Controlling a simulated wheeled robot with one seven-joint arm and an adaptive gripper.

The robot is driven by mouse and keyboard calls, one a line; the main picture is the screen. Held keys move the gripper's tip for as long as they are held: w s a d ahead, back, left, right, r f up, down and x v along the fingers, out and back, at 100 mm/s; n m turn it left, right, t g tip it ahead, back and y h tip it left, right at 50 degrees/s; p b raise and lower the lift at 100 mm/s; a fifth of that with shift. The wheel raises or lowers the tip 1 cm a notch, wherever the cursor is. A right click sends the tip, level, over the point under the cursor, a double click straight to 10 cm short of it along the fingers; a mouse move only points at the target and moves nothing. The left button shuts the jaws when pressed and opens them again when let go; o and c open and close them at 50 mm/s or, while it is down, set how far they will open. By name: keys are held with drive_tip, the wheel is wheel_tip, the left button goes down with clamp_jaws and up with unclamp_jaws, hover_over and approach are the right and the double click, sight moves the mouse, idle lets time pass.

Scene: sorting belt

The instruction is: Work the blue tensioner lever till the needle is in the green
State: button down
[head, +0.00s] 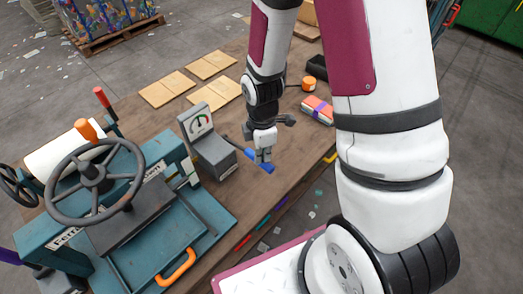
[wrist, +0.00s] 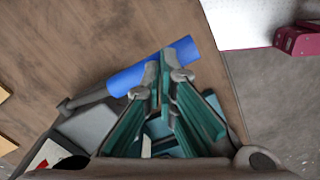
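The blue tensioner lever (head: 260,160) sticks out over the table from a grey gauge box (head: 213,155). Its blue handle (wrist: 125,82) lies across the upper middle of the wrist view. My gripper (head: 265,158) points down at the handle; in the wrist view its fingertips (wrist: 165,76) are close together and overlap the handle. The fingers look shut, without the handle clearly clasped between them; contact is hard to judge. The gauge dial (head: 200,122) faces the head camera with a dark needle and coloured marks, but it is too small to tell exactly where the needle stands.
A teal machine with a black handwheel (head: 93,176) and orange handle (head: 176,267) stands at left. Cardboard sheets (head: 212,64) lie behind the gauge. A red and purple bundle (head: 318,109) and an orange roll (head: 309,83) lie beyond my gripper. The table's front edge is near.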

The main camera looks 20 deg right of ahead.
idle(0.4)
wheel_tip(320, 180, up, 10)
drive_tip(key=p, duration=0.5)
drive_tip(key=shift+r, duration=0.2)
idle(1.5)
wheel_tip(320, 180, up, 16)
drive_tip(key=s+m+t+b, duration=0.2)
drive_tip(key=s+m+t, duration=0.1)
drive_tip(key=m, duration=0.5)
drive_tip(key=s+r+m+t+b, duration=0.2)
drive_tip(key=s+r+m, duration=0.5)
drive_tip(key=s, duration=0.3)
drive_tip(key=shift+s+r+m+t, duration=0.3)
drive_tip(key=shift+s+r+m, duration=0.1)
drive_tip(key=shift+m, duration=0.3)
